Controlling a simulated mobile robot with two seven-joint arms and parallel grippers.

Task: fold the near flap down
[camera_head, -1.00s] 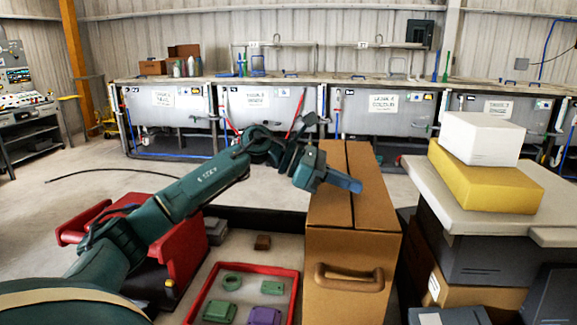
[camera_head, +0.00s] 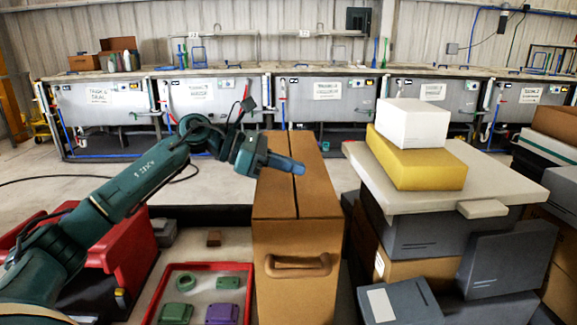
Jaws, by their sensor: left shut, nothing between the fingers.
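A tall brown cardboard box (camera_head: 297,250) stands in front of me, with a curved handle on its near face. Its top looks flat, with one seam running from front to back; I cannot make out a raised near flap. My left gripper (camera_head: 290,165) is shut and empty, its blue-grey fingers pointing right across the box top toward its far half. It hides part of the top and of the seam. I cannot tell whether the fingers touch the cardboard. My right gripper is not in view.
A red-rimmed tray (camera_head: 167,270) with green and purple parts lies left of the box. Right of it, a pale tabletop (camera_head: 480,185) carries a yellow box (camera_head: 415,160) and a white box (camera_head: 412,123), with grey boxes below. Tanks line the back; floor before them is open.

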